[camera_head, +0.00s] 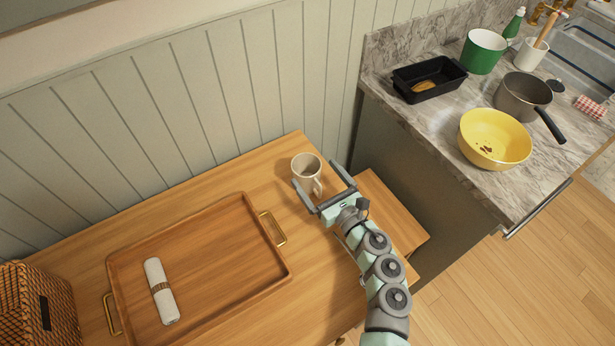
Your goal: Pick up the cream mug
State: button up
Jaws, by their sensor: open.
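The cream mug (305,168) stands upright near the back right corner of the wooden table (200,182). Its handle points toward the front right, toward my gripper. My gripper (324,186) is open, with one finger to the left of the mug's handle and the other to its right. The fingers are close to the mug's near side. I cannot tell whether they touch it.
A wooden tray (225,235) with brass handles holds a rolled napkin (159,290) left of the mug. A rattan basket (25,310) stands at the left. A panelled wall (200,90) rises behind the table. The counter at right holds a yellow bowl (480,140) and cookware.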

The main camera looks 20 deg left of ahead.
aim_at(300, 156)
jog(key=x, duration=0.4)
jog(key=shift+a+r, duration=0.1)
jog(key=shift+a, duration=0.35)
jog(key=c, duration=2.1)
